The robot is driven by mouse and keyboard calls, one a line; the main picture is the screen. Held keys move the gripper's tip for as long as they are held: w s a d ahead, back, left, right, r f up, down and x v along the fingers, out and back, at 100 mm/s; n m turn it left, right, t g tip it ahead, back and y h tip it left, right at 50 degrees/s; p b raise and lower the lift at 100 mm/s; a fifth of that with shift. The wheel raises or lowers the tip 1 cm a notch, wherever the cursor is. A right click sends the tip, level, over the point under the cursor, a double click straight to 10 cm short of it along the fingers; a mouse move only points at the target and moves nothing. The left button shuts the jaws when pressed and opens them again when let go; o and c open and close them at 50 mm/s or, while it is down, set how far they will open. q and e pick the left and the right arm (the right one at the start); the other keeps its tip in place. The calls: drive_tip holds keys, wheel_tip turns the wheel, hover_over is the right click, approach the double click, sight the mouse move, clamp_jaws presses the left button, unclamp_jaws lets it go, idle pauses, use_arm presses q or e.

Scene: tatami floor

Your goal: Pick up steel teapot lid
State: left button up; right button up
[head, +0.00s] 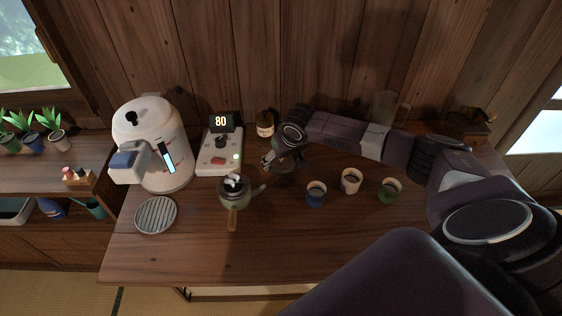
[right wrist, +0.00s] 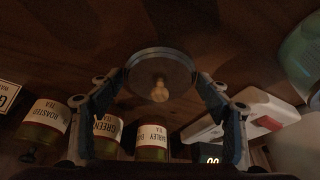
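The steel teapot lid (right wrist: 150,65) is a dark grey disc with a light wooden knob, centred between the fingertips in the right wrist view. My right gripper (right wrist: 161,76) has its fingers spread on both sides of the lid; I cannot tell whether they touch its rim. In the head view my right gripper (head: 270,160) points down, low over the table just right of the teapot. A dark shape lies under it there, partly hidden. The green teapot (head: 238,204) has a side handle and spout. My left gripper is not in view.
The wooden table (head: 270,250) is clear in front. A white kettle (head: 165,150), a scale (head: 212,162) reading 80 and a round grate (head: 156,214) are at left. A blue cup (head: 316,196), white cup (head: 350,183) and green cup (head: 390,192) stand right. Tea jars (right wrist: 152,140) stand nearby.

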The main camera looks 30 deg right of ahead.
drive_tip(key=c, duration=0.7)
drive_tip(key=shift+o, duration=0.2)
